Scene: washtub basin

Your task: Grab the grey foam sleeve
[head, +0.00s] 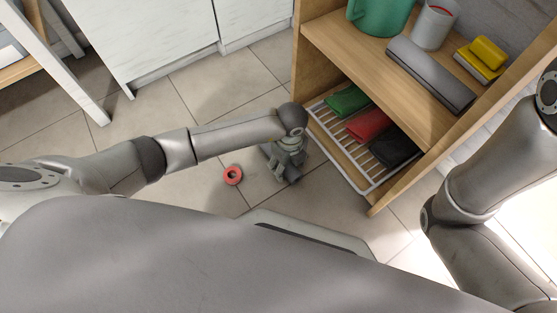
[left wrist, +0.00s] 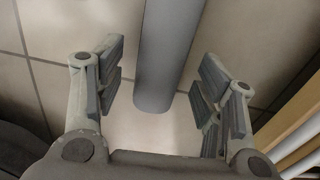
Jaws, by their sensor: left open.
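A smooth grey cylinder, which looks like the grey foam sleeve (left wrist: 168,55), shows in the left wrist view. It comes in from the top edge, and its rounded near end lies between my finger pads, with a gap on both sides. My left gripper (left wrist: 162,92) is open and holds nothing. In the head view my left gripper (head: 284,168) hangs low over the tiled floor, just left of the wooden shelf unit. I cannot make out the sleeve there; my arm and gripper may hide it. My right arm shows at the right edge, but its gripper is out of view.
The wooden shelf unit (head: 375,55) holds a green pot (head: 380,16), a white mug (head: 433,25), a long grey block (head: 429,74) and yellow sponges (head: 487,53). Folded cloths lie on its lower wire rack (head: 333,147). A red ring (head: 232,174) lies on the floor.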

